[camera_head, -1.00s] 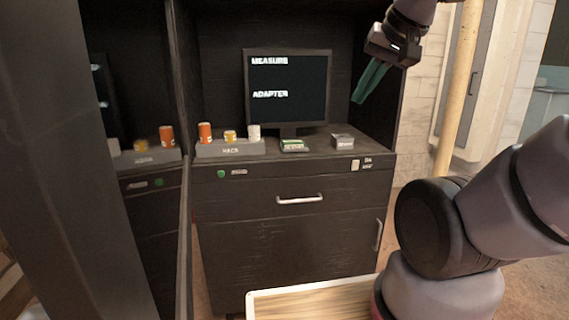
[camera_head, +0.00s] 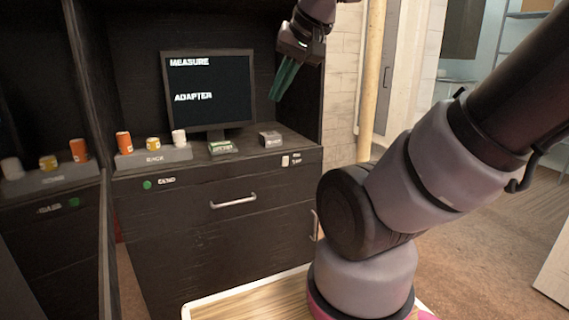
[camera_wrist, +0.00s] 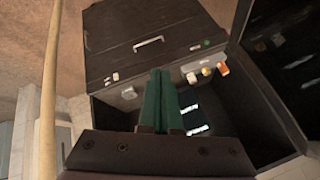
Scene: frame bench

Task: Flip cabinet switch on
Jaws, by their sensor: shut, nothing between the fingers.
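A dark cabinet (camera_head: 230,235) with a drawer and a silver handle (camera_head: 233,201) stands ahead. A small white switch (camera_head: 285,160) sits at the upper right of its front, beside small white lettering too small to read. It also shows in the wrist view as a pale spot (camera_wrist: 114,76) left of the handle. A round green button (camera_head: 147,184) is at the front's upper left. My gripper (camera_head: 276,97) has green fingers, shut and empty. It hangs in the air above the right part of the cabinet top, higher than the switch and apart from it.
On the cabinet top are a monitor (camera_head: 208,92) reading MEASURE and ADAPTER, a grey rack (camera_head: 153,158) with an orange, a yellow and a white cylinder, a green-and-white box (camera_head: 222,147) and a grey box (camera_head: 270,140). A pale pole (camera_head: 378,85) stands to the right.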

